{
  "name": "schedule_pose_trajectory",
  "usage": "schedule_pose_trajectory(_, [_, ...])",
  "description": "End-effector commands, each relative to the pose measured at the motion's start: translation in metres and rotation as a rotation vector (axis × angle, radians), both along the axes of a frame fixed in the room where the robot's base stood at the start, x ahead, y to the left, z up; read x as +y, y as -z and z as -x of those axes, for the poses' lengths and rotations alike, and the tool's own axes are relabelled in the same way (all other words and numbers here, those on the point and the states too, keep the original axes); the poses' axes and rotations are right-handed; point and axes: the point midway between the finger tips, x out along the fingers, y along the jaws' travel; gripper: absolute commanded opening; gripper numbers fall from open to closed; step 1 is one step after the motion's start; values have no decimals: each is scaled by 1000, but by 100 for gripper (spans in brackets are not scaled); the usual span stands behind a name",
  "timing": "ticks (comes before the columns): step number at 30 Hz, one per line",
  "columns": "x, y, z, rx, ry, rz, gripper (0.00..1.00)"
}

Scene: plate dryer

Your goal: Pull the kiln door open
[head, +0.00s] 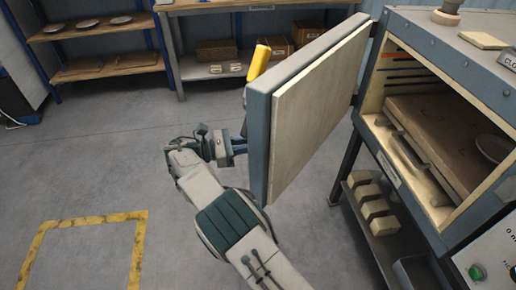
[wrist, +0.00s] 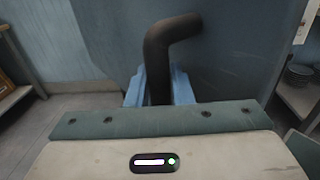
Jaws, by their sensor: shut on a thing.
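The kiln (head: 450,45) stands at the right in the head view, with its front open. Its thick door (head: 312,115), pale inside with a blue-grey frame, is swung wide out to the left. My gripper (head: 239,147) is at the outer face of the door, partly hidden by its edge. In the wrist view, the dark bent handle (wrist: 172,45) stands out from the blue door face (wrist: 240,60). The blue fingers of my gripper (wrist: 159,85) are shut on the handle's lower part, one on each side. A yellow piece (head: 257,62) shows beside the door's outer edge.
Inside the kiln is a brown slab (head: 440,130) with a plate (head: 494,148). Pale blocks (head: 370,200) sit on the shelf below. Shelving (head: 90,35) and a workbench (head: 250,5) line the back. The floor (head: 90,160) at left is clear, with a yellow marking (head: 95,219).

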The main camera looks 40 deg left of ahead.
Motion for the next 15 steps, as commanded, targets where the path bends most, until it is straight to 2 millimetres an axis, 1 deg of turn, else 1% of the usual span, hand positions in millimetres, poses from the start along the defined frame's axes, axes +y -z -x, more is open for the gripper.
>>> schedule_pose_trajectory(6, [11, 0, 4, -2, -6, 0, 0])
schedule_pose_trajectory(15, [15, -1, 9, -3, -12, 1, 0])
